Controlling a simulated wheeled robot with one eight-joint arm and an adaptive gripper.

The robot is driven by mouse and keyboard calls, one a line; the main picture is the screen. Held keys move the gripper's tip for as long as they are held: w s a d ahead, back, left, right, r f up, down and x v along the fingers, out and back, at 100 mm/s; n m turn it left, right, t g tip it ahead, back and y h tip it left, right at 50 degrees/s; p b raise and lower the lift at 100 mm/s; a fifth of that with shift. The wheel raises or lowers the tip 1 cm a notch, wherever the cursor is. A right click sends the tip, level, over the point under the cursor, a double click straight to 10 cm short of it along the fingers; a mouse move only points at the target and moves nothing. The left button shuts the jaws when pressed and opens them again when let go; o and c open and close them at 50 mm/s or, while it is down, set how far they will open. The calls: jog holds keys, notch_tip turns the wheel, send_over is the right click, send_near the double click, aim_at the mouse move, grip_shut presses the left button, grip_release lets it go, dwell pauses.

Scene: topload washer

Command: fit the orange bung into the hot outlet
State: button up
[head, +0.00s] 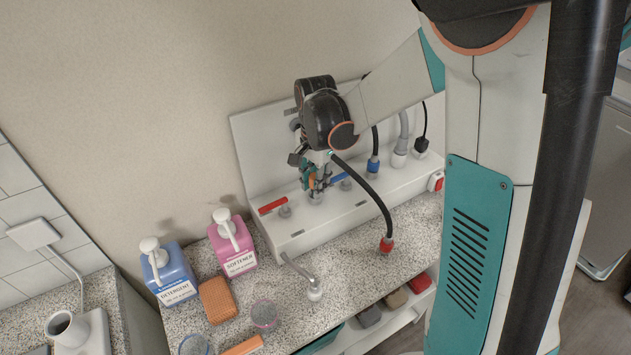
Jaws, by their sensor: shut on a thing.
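My gripper (312,184) is in the head view, pointing down over the white ledge of the washer panel. It is shut on a small orange thing, mostly hidden between the fingers, which looks like the orange bung (312,181). Directly below the fingertips is a grey round fitting (316,199); I cannot tell whether the bung touches it. To its left is a red lever (272,206) on a grey stem (285,212); to its right is a blue lever (338,179). Which opening is the hot outlet is not clear.
A black hose with a red end (386,245) arches right of my gripper. A blue hose connector (373,165) stands behind.

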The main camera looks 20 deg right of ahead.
jog(key=shift+f+b, duration=0.55)
jog(key=shift+f, duration=0.3)
jog(key=o, duration=1)
jog(key=shift+c, duration=0.2)
jog(key=shift+r, duration=0.2)
notch_tip(320, 180, up, 12)
jog(key=shift+f, duration=0.1)
